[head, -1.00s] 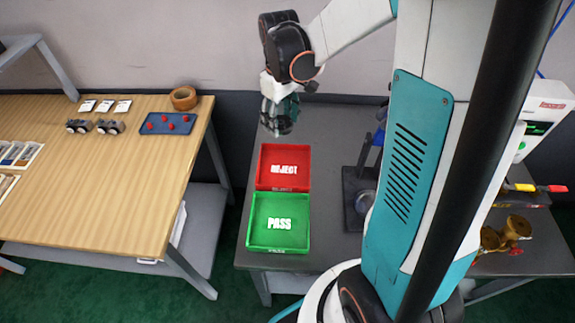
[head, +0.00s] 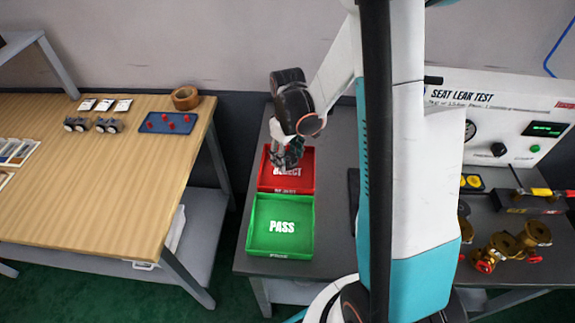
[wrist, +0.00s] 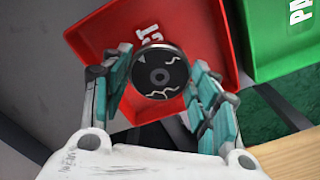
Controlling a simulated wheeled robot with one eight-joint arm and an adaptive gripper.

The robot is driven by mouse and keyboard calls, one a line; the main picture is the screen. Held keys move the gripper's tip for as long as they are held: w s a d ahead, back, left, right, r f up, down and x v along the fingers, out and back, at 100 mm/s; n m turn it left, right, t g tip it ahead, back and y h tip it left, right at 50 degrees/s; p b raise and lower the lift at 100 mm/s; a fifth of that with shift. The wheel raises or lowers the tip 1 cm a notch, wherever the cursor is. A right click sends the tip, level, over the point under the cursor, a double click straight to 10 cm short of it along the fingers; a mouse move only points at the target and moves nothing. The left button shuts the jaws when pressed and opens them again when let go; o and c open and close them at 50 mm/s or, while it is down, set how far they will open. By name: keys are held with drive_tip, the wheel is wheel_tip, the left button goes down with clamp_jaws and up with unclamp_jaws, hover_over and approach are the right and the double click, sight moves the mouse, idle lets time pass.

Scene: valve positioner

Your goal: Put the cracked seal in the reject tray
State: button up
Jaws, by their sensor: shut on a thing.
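The cracked seal (wrist: 160,88) is a dark round disc with a small centre hole and pale crack lines, seen in the wrist view. My gripper (wrist: 158,68) is shut on it, with a teal-padded finger on each side. The red reject tray (wrist: 212,30) lies beneath the seal in the wrist view, its lettering partly covered. In the head view my gripper (head: 288,158) is over the upper left part of the reject tray (head: 304,181). The seal cannot be made out in the head view, and the gap between it and the tray floor is unclear.
The green pass tray (head: 281,243) adjoins the reject tray on the near side and looks empty. A seat leak test panel (head: 500,115) and brass valves (head: 505,245) stand to the right. A wooden table (head: 110,190) is to the left, across a gap.

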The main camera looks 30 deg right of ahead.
sight(287, 159)
drive_tip(key=shift+f+b, duration=0.6)
drive_tip(key=shift+f, duration=1.3)
drive_tip(key=shift+f, duration=0.2)
drive_tip(key=o, duration=1.4)
drive_tip(key=shift+r, duration=0.1)
wheel_tip(287, 159, up, 12)
drive_tip(key=p, duration=0.4)
drive_tip(key=shift+r, duration=0.1)
